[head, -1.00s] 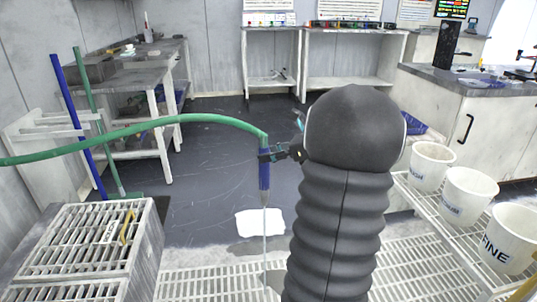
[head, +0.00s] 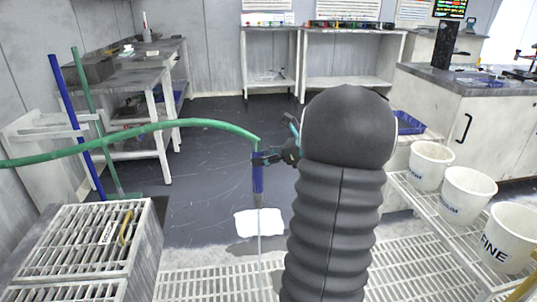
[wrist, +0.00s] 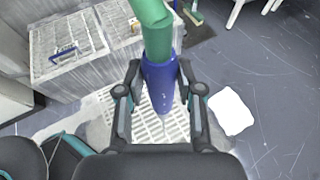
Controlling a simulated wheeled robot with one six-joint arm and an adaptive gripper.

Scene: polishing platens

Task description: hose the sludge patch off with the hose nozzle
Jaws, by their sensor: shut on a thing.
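The blue hose nozzle (head: 258,180) hangs upright with its mouth down, on the end of a green hose (head: 150,130). My gripper (head: 266,158) is shut on it, with one finger on each side in the wrist view (wrist: 160,78). A thin pale stream (head: 260,250) falls straight from the nozzle to the floor grating. A dull grey patch, seemingly the sludge patch (wrist: 216,136), shows on the grating on both sides of the nozzle in the wrist view. Its middle is hidden by the nozzle and my gripper.
A flat white patch (head: 259,223) lies on the dark floor beyond the stream. A slatted grey box (head: 85,240) stands at left, a blue pole (head: 80,130) behind it. White buckets (head: 466,195) stand on a rack at right. The floor behind is open.

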